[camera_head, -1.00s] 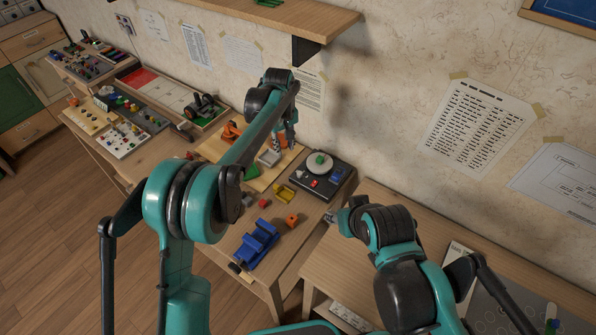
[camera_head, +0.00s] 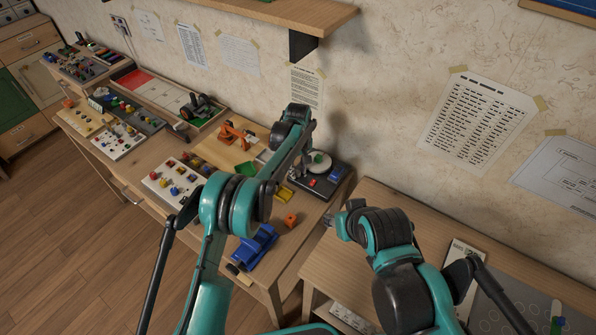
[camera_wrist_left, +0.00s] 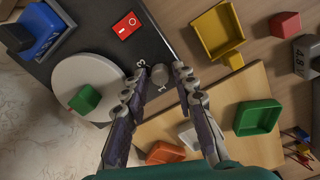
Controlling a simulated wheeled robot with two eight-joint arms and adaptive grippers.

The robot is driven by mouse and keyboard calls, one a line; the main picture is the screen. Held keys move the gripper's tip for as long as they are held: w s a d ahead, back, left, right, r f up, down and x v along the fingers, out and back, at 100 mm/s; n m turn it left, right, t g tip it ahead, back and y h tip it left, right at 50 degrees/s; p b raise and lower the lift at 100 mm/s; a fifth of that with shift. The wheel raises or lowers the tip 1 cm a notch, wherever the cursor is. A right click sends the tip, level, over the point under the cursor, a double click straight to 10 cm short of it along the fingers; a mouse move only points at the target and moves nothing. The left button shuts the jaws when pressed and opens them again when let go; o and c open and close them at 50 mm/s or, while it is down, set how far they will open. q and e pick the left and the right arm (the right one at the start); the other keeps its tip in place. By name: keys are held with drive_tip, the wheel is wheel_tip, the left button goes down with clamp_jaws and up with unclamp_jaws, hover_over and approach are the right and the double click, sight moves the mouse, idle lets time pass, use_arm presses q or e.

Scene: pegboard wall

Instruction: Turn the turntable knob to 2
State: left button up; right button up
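The turntable is a black box (camera_head: 335,188) near the table's back right corner, with a white round platter (camera_head: 320,165). In the left wrist view the platter (camera_wrist_left: 92,85) bears a green block (camera_wrist_left: 85,99), beside a red switch (camera_wrist_left: 127,25) and a blue part (camera_wrist_left: 38,32). A small grey round knob (camera_wrist_left: 160,74) shows at the box's edge between my left fingertips. My left gripper (camera_wrist_left: 162,78) is open around or above it; contact cannot be told.
A yellow tray (camera_wrist_left: 212,34) and a green tray (camera_wrist_left: 259,118) lie near the turntable. A blue vise-like object (camera_head: 256,246) and an orange block (camera_head: 291,221) are nearer the front. A wall shelf (camera_head: 290,14) overhangs behind. The right table's near top (camera_head: 330,262) is clear.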

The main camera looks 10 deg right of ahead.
use_arm(q)
clamp_jaws()
drive_tip(key=shift+m, duration=0.4)
drive_tip(key=m, duration=0.4)
drive_tip(key=shift+m, duration=0.4)
drive_tip(key=m, duration=0.6)
drive_tip(key=shift+p, duration=0.35)
unclamp_jaws()
